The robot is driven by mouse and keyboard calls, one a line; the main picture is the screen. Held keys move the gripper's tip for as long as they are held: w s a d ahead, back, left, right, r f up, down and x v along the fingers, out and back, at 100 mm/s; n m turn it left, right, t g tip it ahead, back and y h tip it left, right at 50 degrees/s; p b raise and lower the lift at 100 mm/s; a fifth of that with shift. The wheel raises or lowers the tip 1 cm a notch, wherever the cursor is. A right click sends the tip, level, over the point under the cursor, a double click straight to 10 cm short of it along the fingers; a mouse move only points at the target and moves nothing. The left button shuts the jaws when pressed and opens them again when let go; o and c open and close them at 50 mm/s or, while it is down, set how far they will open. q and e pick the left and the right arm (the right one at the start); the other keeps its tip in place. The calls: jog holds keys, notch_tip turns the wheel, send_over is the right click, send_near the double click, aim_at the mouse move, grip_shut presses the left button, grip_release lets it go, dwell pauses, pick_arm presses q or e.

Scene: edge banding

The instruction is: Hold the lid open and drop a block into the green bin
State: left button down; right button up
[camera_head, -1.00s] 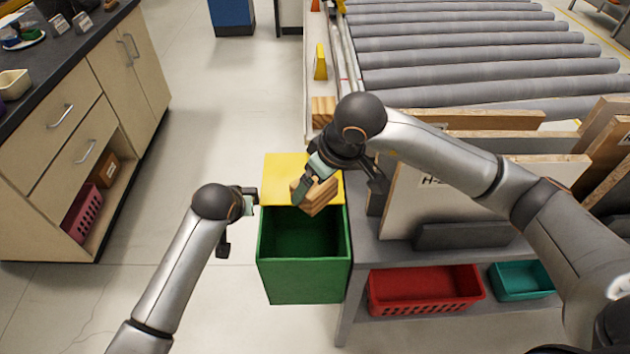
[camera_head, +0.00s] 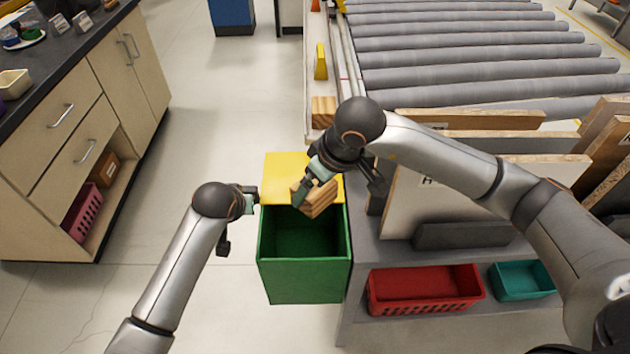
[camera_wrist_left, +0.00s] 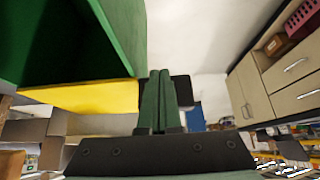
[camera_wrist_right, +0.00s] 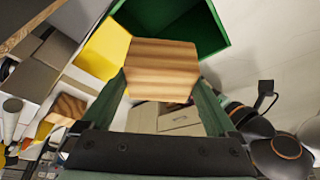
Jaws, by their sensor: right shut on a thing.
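The green bin (camera_head: 305,280) stands open on the floor against the workbench. Its yellow lid (camera_head: 282,175) is raised at the bin's far side. My right gripper (camera_head: 310,190) is shut on a wooden block (camera_head: 320,203) above the far part of the opening, in front of the lid. The block (camera_wrist_right: 160,68) sits between its fingers in the right wrist view. My left gripper (camera_head: 252,202) is at the bin's left side, near the lid's left edge. In the left wrist view its fingers (camera_wrist_left: 160,95) are together, beside the lid (camera_wrist_left: 90,97); contact is unclear.
A workbench (camera_head: 375,255) with upright panels (camera_head: 430,205) is right of the bin. Red (camera_head: 425,300) and teal (camera_head: 523,283) baskets sit on its lower shelf. Another wooden block (camera_head: 323,110) lies beyond the lid. The floor (camera_head: 200,110) left of the bin is clear.

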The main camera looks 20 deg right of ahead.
jog(key=shift+f, duration=1.35)
jog(key=o, duration=1.1)
jog(key=shift+r, duration=6.05)
